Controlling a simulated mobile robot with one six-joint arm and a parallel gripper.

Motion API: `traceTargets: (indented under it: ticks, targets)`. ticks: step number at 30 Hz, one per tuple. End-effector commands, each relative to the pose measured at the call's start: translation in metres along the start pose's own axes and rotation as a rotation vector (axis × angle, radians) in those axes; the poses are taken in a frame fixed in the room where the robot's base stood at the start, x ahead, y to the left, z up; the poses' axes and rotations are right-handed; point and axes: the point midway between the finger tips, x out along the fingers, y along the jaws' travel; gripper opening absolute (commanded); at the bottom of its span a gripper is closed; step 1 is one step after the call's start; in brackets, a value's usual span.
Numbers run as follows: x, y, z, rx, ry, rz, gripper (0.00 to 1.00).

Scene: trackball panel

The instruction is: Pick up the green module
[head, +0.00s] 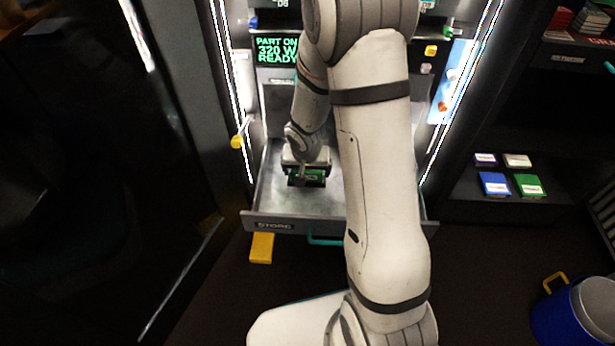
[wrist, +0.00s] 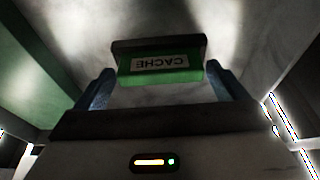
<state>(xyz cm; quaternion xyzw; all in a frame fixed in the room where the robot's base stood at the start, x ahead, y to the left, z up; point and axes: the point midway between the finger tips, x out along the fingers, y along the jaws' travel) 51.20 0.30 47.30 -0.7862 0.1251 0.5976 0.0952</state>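A green module (wrist: 160,64) with a dark top edge and a label reading CACHE, upside down in the wrist view, lies ahead of my fingers. In the head view, green shows beneath my gripper (head: 307,177), inside the open drawer (head: 262,216). In the wrist view my gripper (wrist: 160,80) is open, with one blue finger at each side of the module. A narrow gap seems to show between the fingers and the module. Whether the module sits fully between the fingertips or just beyond them is hard to tell. My gripper hides part of it in the head view.
A shelf at the right holds a second green module (head: 529,185), a blue module (head: 494,184) and darker and pale ones. The drawer's walls surround my gripper. A yellow block (head: 261,247) is below the drawer front. A blue bin (head: 572,312) stands at lower right.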

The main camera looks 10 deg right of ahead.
Motion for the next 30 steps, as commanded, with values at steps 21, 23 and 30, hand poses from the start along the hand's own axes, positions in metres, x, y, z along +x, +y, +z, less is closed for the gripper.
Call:
traceTargets:
  ticks: [21, 23, 30]
  targets:
    - [-0.007, -0.001, -0.002, 0.0, 0.001, 0.0, 0.58]
    - [-0.016, -0.001, -0.004, -0.001, 0.001, 0.0, 0.58]
    - [-0.063, -0.001, -0.018, -0.001, 0.002, -0.001, 0.58]
